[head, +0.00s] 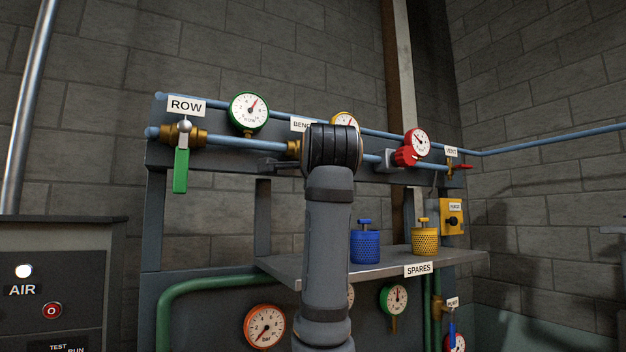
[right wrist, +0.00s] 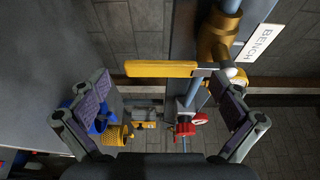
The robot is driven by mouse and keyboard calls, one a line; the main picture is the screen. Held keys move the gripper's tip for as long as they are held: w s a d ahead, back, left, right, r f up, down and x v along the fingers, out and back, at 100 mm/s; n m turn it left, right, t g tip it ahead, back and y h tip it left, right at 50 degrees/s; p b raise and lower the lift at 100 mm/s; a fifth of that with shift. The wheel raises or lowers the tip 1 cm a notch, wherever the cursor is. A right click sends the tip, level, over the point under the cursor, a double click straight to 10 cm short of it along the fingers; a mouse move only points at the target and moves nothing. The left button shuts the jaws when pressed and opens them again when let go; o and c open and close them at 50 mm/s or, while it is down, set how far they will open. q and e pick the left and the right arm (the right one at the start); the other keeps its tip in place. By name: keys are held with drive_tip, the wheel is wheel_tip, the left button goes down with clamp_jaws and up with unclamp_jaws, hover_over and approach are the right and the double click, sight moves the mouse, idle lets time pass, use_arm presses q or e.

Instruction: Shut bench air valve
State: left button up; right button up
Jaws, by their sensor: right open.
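The bench valve has a brass body (right wrist: 214,40) on a blue pipe and a yellow lever (right wrist: 160,69) lying crosswise to that pipe. In the head view its brass body (head: 293,148) shows partly, and my right arm hides the lever. The BENCH label (head: 300,125) and the yellow-rimmed bench gauge (head: 344,118) are partly covered. My right gripper (right wrist: 161,88) is open and faces the valve. The lever spans the gap between its fingers, one end towards each; whether they touch it I cannot tell. My left gripper is not in view.
The row valve's green lever (head: 181,171) hangs down at the left. A red valve knob (head: 404,157) and a red vent lever (head: 465,167) are to the right. Below, a spares shelf (head: 385,270) holds a blue canister (head: 365,246) and a yellow canister (head: 425,243).

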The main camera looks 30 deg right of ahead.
drive_tip(key=v, duration=1.1)
drive_tip(key=shift+s, duration=0.15)
